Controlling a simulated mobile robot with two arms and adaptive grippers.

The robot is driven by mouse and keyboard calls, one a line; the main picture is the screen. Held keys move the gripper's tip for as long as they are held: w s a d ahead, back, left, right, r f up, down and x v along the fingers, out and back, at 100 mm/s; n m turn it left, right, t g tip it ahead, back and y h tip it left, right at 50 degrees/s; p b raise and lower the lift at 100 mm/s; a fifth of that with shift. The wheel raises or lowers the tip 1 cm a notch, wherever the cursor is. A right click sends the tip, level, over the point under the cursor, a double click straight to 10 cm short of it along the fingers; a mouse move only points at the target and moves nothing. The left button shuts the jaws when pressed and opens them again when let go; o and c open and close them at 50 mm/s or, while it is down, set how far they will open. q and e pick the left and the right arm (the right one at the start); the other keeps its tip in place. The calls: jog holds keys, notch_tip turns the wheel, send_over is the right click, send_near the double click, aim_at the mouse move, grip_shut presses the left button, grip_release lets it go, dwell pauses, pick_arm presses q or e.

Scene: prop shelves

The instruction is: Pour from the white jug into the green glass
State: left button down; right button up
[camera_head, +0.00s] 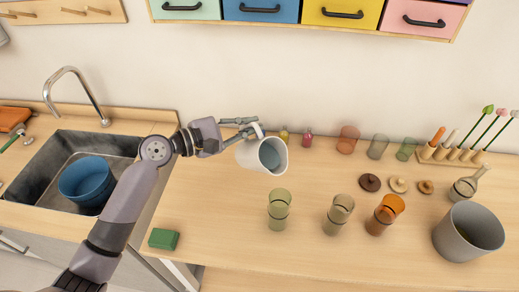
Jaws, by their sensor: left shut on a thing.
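The white jug (254,155) is held by my left gripper (254,131), which is shut on it at its upper left side. The jug is tilted, its open mouth facing right and toward me, with a bluish-grey inside. A green glass (279,208) stands upright on the counter, lower in the picture and slightly right of the jug, apart from it. Another green glass (405,149) stands at the back right. No stream shows between jug and glass. My right gripper is out of view.
A brownish glass (339,214) and an orange glass (385,214) stand right of the front green glass. A grey pot (468,232) is at far right. A green block (163,239) lies at the front left, near the sink (50,155) holding a blue bowl (86,182).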

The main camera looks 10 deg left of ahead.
pick_arm(q)
jog(key=shift+r, duration=0.15)
dwell(0.3)
jog(key=shift+d, duration=0.1)
jog(key=shift+s+d+m+p, duration=0.15)
jog(key=shift+m+p, duration=0.25)
jog(key=shift+p, duration=0.2)
dwell(1.5)
jog(key=shift+s+d+m+y+p, duration=0.25)
jog(key=shift+s+m+y+p, duration=0.15)
jog(key=shift+m+p, duration=0.5)
dwell(4.3)
